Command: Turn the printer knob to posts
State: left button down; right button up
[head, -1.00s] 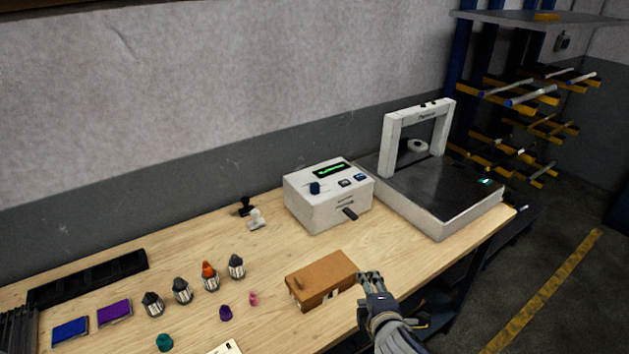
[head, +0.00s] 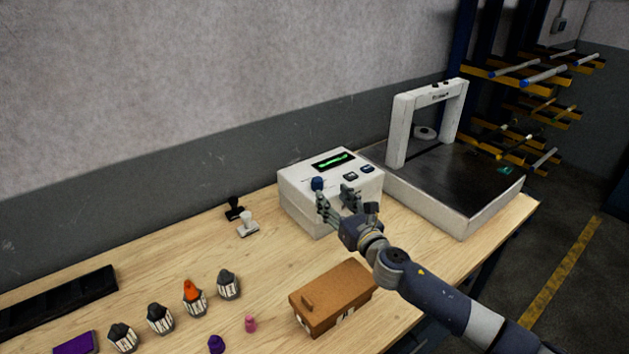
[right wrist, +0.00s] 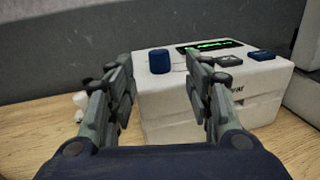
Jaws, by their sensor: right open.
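The printer (head: 295,204) is a white box with a green-lit display (head: 333,161) and dark buttons on its sloped top. Its blue knob (head: 317,183) stands at the left of that top; it also shows in the right wrist view (right wrist: 159,61). My right gripper (head: 336,193) is open and empty, just in front of the printer, with its fingers pointing at the knob. In the right wrist view the knob appears between the two fingers (right wrist: 160,72), beyond their tips and apart from them. Any markings around the knob are too small to read. My left gripper is not in view.
A brown lidded box (head: 330,297) stands on the table in front of the printer. Two stamps (head: 247,226) stand left of it. Several small bottles (head: 194,298) are at the lower left. A large framed machine (head: 455,190) stands right of the printer.

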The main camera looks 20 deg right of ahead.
aim_at(320, 183)
jog(key=w, duration=0.3)
jog(key=shift+w+a+r, duration=0.1)
jog(key=shift+w+a, duration=0.1)
jog(key=shift+a, duration=0.1)
jog(key=w, duration=0.5)
jog(key=shift+w+a, duration=0.1)
jog(key=shift+a, duration=0.3)
jog(key=shift+w, duration=0.35)
jog(key=shift+w+a, duration=0.1)
jog(key=shift+w, duration=0.2)
jog(key=c, duration=1.1)
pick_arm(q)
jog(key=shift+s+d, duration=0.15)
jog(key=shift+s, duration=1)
